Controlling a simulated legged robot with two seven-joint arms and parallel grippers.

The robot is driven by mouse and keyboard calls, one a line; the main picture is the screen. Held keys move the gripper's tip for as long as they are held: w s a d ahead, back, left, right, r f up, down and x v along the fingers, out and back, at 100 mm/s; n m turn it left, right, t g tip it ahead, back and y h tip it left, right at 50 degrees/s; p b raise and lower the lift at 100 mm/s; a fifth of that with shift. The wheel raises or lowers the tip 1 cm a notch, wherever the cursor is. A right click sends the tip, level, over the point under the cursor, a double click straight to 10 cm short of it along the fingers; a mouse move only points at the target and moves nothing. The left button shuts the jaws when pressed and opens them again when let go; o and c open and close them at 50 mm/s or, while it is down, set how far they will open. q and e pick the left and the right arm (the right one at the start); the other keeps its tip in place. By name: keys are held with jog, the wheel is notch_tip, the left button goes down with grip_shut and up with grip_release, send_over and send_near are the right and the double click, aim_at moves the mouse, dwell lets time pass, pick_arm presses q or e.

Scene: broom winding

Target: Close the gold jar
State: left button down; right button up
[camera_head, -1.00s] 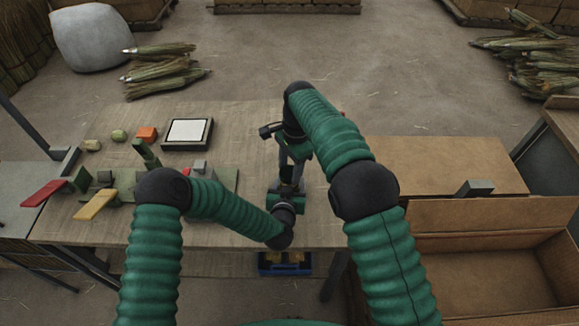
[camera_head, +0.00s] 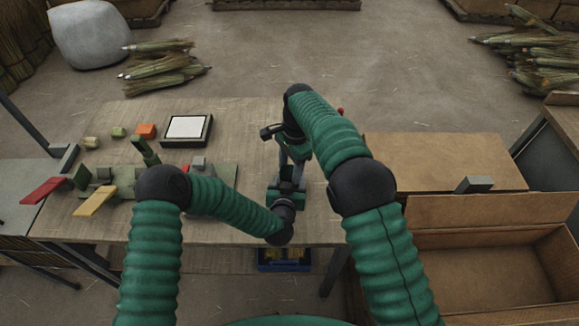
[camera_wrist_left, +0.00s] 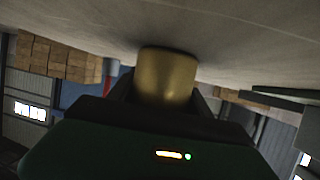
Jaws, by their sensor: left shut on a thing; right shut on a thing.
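The gold jar (camera_wrist_left: 166,75) shows in the left wrist view as a smooth gold cylinder between the two dark fingers of my left gripper (camera_wrist_left: 163,92). My left gripper is shut on it. In the head view my left gripper (camera_head: 287,188) is over the table's front part, and the jar is hidden there. My right gripper (camera_head: 291,168) points down just above the left one, very close to it. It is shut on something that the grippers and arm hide. I cannot make out a lid, or whether it touches the jar.
An open cardboard box (camera_head: 480,270) stands at right. A blue crate (camera_head: 284,265) is below the front edge.

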jog(key=shift+s+f, duration=0.2)
jog(key=shift+f, duration=0.2)
jog(key=shift+f, duration=0.1)
grip_shut()
jog(key=shift+s+a+f, duration=0.1)
jog(key=shift+a+f, duration=0.05)
jog(key=shift+f, duration=0.35)
jog(key=o, duration=1.1)
grip_release()
jog(key=o, duration=0.3)
jog(key=shift+a, duration=0.1)
jog(key=shift+o, duration=0.2)
jog(key=shift+r, duration=0.15)
